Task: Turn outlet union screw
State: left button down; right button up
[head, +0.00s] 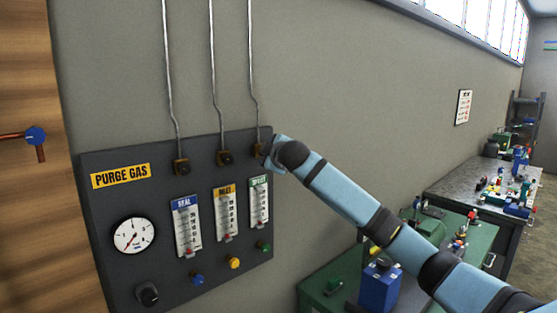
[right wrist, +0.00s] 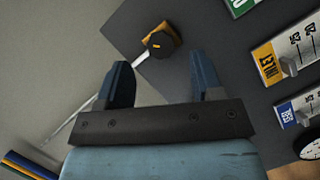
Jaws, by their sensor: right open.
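The outlet union screw (right wrist: 160,42) is a dark round knob on a brass-coloured fitting at the end of a thin pipe. It is at the panel's corner in the right wrist view. In the head view the outlet union (head: 261,149) is at the panel's upper right, partly hidden by my right arm. My right gripper (right wrist: 160,68) is open and empty. The screw shows just beyond the gap between its two fingers, with no contact visible. In the head view this gripper (head: 271,155) is close to the union. My left gripper is not in view.
The dark purge gas panel (head: 100,210) carries a dial gauge (head: 133,235), a seal meter (head: 187,226), an inlet meter (head: 226,212) and a green-labelled meter (head: 259,202). Thin pipes run up the wall. A green bench (head: 315,290) stands at lower right.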

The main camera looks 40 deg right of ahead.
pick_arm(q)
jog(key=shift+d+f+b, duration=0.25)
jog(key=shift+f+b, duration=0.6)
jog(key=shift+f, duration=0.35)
pick_arm(e)
jog(key=v, duration=0.8)
jog(key=shift+a, duration=0.1)
jog(key=shift+f, duration=0.1)
